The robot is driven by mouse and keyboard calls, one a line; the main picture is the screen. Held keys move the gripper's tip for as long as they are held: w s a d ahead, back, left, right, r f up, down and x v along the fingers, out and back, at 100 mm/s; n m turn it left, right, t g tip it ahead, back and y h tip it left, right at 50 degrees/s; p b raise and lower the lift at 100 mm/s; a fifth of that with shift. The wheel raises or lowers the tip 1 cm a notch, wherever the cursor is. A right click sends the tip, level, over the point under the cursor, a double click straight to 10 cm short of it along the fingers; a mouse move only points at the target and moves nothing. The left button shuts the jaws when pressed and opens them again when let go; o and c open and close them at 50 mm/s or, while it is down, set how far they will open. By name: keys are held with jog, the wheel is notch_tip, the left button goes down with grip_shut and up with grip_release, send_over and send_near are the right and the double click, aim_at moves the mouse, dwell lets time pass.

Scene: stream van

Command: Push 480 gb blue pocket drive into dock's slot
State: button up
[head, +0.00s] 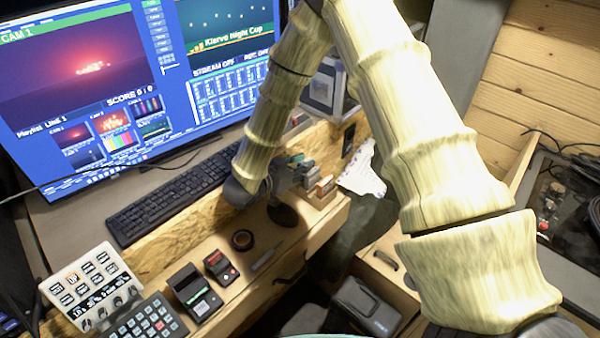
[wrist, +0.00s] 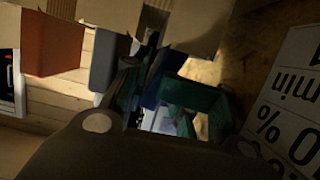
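My gripper (head: 298,172) is low over the right end of the wooden ledge, beside several small upright things. Its dark teal fingers (wrist: 165,100) fill the middle of the wrist view. A dark blue piece (wrist: 172,62), perhaps the blue pocket drive, shows by the fingertips. I cannot tell whether they grip it or only touch it. A blue-grey block (wrist: 104,60) and an orange-brown block (wrist: 52,42) stand to its left. The orange-brown block also shows in the head view (head: 325,187). The dock and its slot are not clearly made out; the fingers and shadow hide that area.
A keyboard (head: 172,200) and monitor (head: 90,90) lie behind to the left. A printed white sheet (wrist: 295,100) hangs close at the right in the wrist view.

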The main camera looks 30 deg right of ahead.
jog(key=shift+a, duration=0.25)
jog(key=shift+c, duration=0.7)
jog(key=shift+w, duration=0.15)
grip_shut()
jog(key=shift+r, duration=0.2)
